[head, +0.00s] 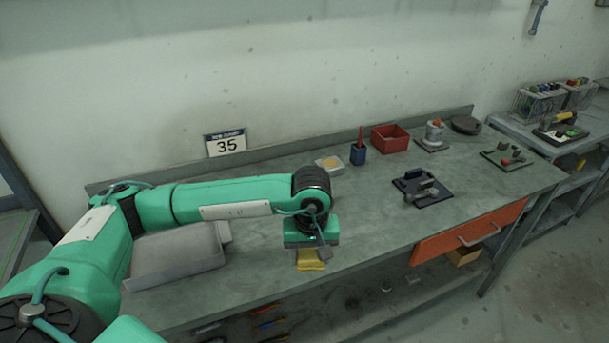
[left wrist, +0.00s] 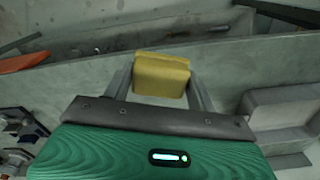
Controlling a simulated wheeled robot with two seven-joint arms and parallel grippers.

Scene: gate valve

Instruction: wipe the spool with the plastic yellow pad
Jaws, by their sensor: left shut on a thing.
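The yellow pad (head: 310,260) is held between the fingers of my left gripper (head: 310,251), low over the front part of the workbench. In the left wrist view the pad (left wrist: 162,77) sits between both fingers of the shut left gripper (left wrist: 160,88). I cannot tell whether the pad touches the bench. A grey metal piece on a dark plate (head: 421,188) lies to the right of the gripper, apart from it. I cannot tell for sure which thing is the spool. My right gripper is not in view.
A grey tray (head: 175,258) lies left of the gripper. Behind stand a small yellowish block tray (head: 329,165), a blue cup (head: 358,154), a red bin (head: 390,138) and a pale cylinder part (head: 434,133). An orange drawer (head: 468,234) is at the front right. The bench (head: 375,215) between is clear.

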